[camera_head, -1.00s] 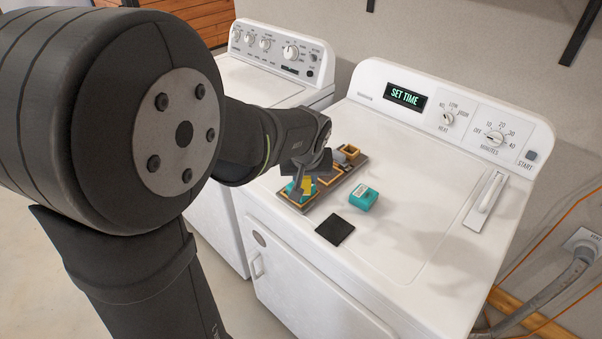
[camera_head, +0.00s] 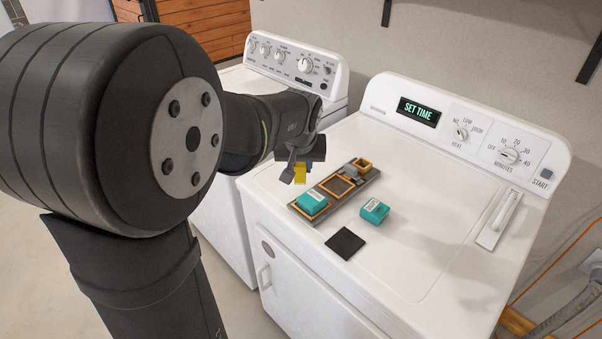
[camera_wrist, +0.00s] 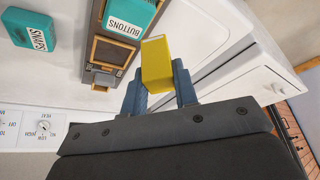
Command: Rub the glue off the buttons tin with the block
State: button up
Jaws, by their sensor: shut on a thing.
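My gripper (camera_head: 299,170) is shut on a yellow block (camera_head: 301,174). In the wrist view the block (camera_wrist: 156,63) stands out between the two fingers (camera_wrist: 158,84). The teal buttons tin (camera_head: 312,203) sits in the near-left compartment of a long tray (camera_head: 338,188) on the white dryer. Its white label reads BUTTONS in the wrist view (camera_wrist: 130,16). The block is above and behind the tin, apart from it. I cannot make out any glue on the tin's visible faces.
A second teal tin (camera_head: 375,210), labelled SNAPS in the wrist view (camera_wrist: 34,32), stands right of the tray. A black square pad (camera_head: 346,243) lies in front. A small grey item (camera_head: 351,171) is near the tray's far end. The dryer top (camera_head: 440,220) is clear to the right.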

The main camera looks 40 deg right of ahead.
jog(key=shift+r, duration=1.9)
jog(key=w+a+f+n+y, duration=0.1)
jog(key=w+a+f+n, duration=0.1)
jog(key=w+a+f, duration=0.6)
jog(key=w+a+f+n, duration=0.2)
jog(key=w+a+f, duration=0.2)
jog(key=w+a, duration=0.6)
jog(key=w+a+f+n, duration=0.1)
jog(key=w+a+f, duration=0.1)
jog(key=a, duration=0.6)
jog(key=w+a+f+n+t+y, duration=0.1)
jog(key=w+a+f+n, duration=0.1)
jog(key=a+f, duration=0.3)
jog(key=w+a+f+n+y, duration=0.1)
jog(key=w+a+f, duration=0.3)
jog(key=a, duration=0.9)
jog(key=shift+a+n, duration=0.2)
jog(key=shift+n, duration=0.3)
